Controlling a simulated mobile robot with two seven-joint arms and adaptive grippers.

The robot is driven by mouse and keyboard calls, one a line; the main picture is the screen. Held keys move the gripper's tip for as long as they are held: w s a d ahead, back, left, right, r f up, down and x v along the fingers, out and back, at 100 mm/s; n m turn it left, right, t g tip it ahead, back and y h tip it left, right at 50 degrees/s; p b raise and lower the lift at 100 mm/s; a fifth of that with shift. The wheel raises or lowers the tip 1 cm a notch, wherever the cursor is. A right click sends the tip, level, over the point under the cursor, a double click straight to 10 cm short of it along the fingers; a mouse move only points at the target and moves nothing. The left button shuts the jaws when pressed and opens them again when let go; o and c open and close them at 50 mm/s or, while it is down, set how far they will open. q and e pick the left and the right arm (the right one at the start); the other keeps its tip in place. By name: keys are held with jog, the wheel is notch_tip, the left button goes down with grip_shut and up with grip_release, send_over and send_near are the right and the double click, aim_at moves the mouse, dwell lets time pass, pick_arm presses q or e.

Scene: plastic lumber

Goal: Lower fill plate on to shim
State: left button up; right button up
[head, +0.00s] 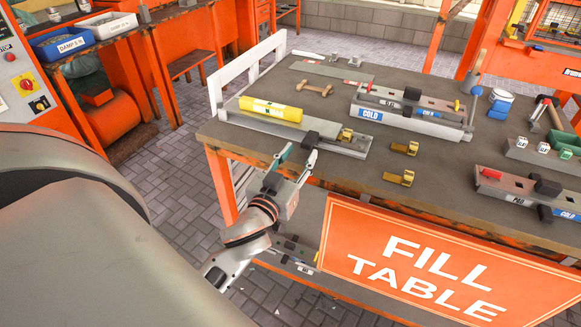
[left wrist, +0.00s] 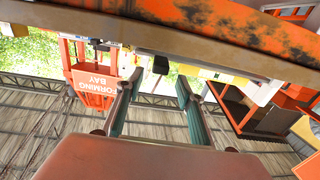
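My left gripper (head: 298,156) is at the near left edge of the fill table, fingers apart and empty. A long grey plate assembly (head: 334,142) lies on the table just beyond it. A yellow cylinder (head: 270,109) lies along it, and a black block (head: 311,138) sits at its near side, close to the fingertips. In the left wrist view the open fingers (left wrist: 160,78) have a small black block (left wrist: 161,65) ahead between them, under an orange, worn table edge. I cannot tell which piece is the fill plate or which is the shim. My right gripper is not in view.
The table (head: 330,180) holds a grey mold marked COLD (head: 440,127), another grey mold (head: 512,196) at the right, and two brass pieces (head: 398,178) (head: 404,148). A white rail (head: 215,95) stands at the left edge. An orange sign (head: 440,262) hangs on the front.

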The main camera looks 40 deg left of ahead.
pick_arm(q)
jog(key=shift+v, duration=2.7)
